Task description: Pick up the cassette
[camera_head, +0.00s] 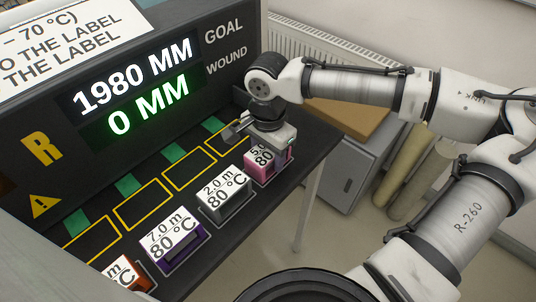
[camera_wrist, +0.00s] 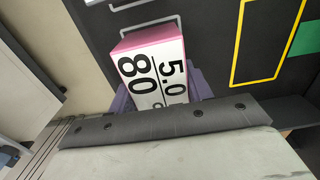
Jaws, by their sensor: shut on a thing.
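A pink cassette (camera_head: 254,169) with a white label reading 5.0 and 80 is at the far right end of the row on the dark bench. In the wrist view the cassette (camera_wrist: 150,65) shows its white label face and pink edge. My gripper (camera_head: 268,150) is over it, pointing down. In the wrist view the fingers of my gripper (camera_wrist: 161,93) are on both sides of the cassette, shut on it. The gripper body hides the cassette's near end. Whether it is lifted off the bench I cannot tell.
A grey cassette (camera_head: 226,199), a purple cassette (camera_head: 176,243) and an orange-red cassette (camera_head: 130,275) stand left along the row. Yellow-outlined slots (camera_head: 188,169) lie behind them. The display panel (camera_head: 140,85), reading 1980 MM and 0 MM, rises behind. A grey cabinet (camera_head: 350,165) stands right.

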